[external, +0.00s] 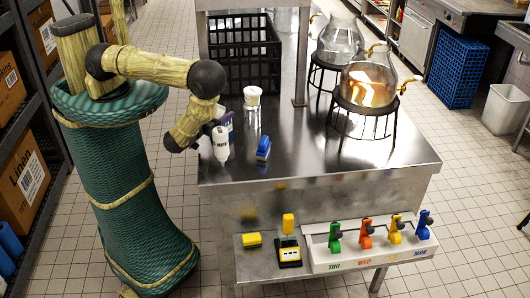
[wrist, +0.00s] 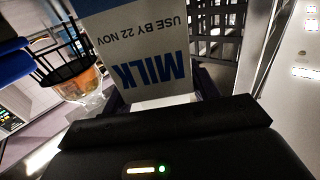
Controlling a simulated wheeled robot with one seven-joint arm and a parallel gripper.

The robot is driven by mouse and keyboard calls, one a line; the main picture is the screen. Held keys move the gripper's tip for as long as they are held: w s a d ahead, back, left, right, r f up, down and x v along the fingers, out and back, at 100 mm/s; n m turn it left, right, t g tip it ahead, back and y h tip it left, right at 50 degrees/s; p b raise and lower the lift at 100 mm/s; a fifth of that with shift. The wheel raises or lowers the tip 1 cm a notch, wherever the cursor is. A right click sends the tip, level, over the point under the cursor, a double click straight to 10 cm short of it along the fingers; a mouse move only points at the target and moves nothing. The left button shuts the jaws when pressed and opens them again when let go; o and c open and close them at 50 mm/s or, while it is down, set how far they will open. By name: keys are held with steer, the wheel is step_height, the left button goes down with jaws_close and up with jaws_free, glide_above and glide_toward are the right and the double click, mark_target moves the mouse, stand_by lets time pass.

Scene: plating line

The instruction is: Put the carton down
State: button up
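The milk carton (wrist: 140,45) fills the upper middle of the wrist view. It is white and grey-blue, with "MILK" and "USE BY 22 NOV" reading upside down. My gripper (wrist: 165,97) has a dark finger on each side of it and is shut on it. In the external view my gripper (external: 222,122) is over the left edge of the steel table (external: 320,165), and the carton (external: 221,147) hangs below it. I cannot tell whether the carton's lower end touches the table.
A black crate (external: 238,55) and glass dispensers on black stands (external: 364,112) are farther back. The table's front middle is clear.

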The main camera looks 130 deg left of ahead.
steer(key=o, duration=0.3)
steer(key=shift+r, duration=0.2)
steer(key=shift+d+f, duration=0.2)
steer(key=shift+d, duration=0.1)
steer(key=d+b, duration=0.4)
steer(key=d, duration=0.7)
steer(key=shift+d+r+b, duration=0.15)
steer(key=shift+d+b, duration=0.1)
steer(key=shift+b, duration=0.15)
